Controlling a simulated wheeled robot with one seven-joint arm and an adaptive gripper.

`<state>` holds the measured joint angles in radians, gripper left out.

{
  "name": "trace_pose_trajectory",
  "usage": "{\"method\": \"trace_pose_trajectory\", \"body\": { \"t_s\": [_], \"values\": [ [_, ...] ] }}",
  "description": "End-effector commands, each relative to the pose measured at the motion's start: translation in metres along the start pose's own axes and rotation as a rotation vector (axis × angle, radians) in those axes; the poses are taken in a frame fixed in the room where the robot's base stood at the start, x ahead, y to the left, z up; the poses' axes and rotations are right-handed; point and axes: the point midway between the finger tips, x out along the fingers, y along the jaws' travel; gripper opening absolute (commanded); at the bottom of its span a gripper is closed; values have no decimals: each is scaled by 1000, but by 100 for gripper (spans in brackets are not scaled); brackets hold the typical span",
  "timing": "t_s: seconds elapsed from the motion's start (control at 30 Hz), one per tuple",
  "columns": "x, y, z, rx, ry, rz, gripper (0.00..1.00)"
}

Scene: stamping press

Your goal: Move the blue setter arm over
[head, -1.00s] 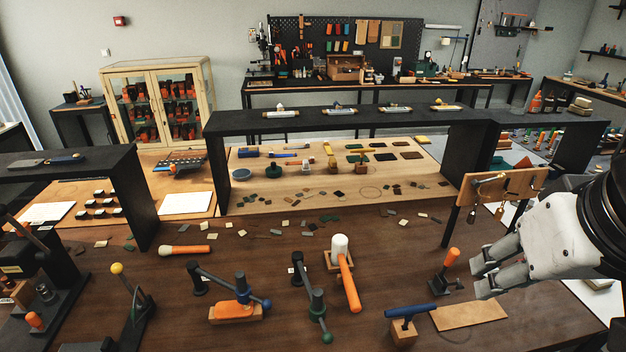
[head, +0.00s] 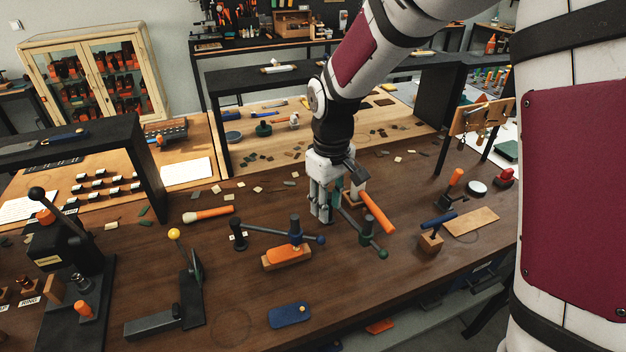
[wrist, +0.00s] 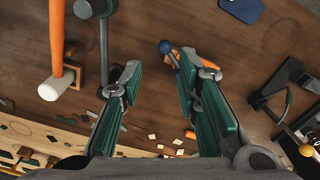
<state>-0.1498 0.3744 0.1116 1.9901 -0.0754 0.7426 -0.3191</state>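The blue setter arm (head: 270,232) is a thin dark bar running from a black post (head: 238,236) to a blue ball knob (head: 320,239). It passes over an orange block (head: 288,256) on a wooden base. My gripper (head: 322,216) points down just behind the blue knob, near the green-knobbed arm (head: 368,236). In the wrist view my gripper (wrist: 168,72) is open, its green-padded fingers apart. The blue knob (wrist: 166,47) shows between and beyond the fingertips, with its bar running behind the right finger. I see no contact with it.
A blue flat plate (head: 290,314) lies in front, and a yellow-knobbed lever (head: 190,270) stands left. An orange-handled tool (head: 208,214) lies behind. Bare tabletop shows at the right front.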

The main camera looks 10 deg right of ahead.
Motion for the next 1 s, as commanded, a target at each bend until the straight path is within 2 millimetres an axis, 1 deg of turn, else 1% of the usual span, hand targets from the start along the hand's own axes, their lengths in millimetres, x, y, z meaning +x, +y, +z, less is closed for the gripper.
{"method": "trace_pose_trajectory", "body": {
  "t_s": [0.03, 0.13, 0.23, 0.43, 0.57, 1.0],
  "values": [
    [12, -2, -5, -17, -13, -9, 30],
    [26, -5, -11, -40, -26, -20, 30],
    [32, -6, -14, -51, -31, -24, 30],
    [35, -6, -14, -53, -32, -25, 30],
    [45, -6, -14, -53, -33, -25, 30],
    [104, -7, -12, -53, -33, -25, 30]
  ]
}}
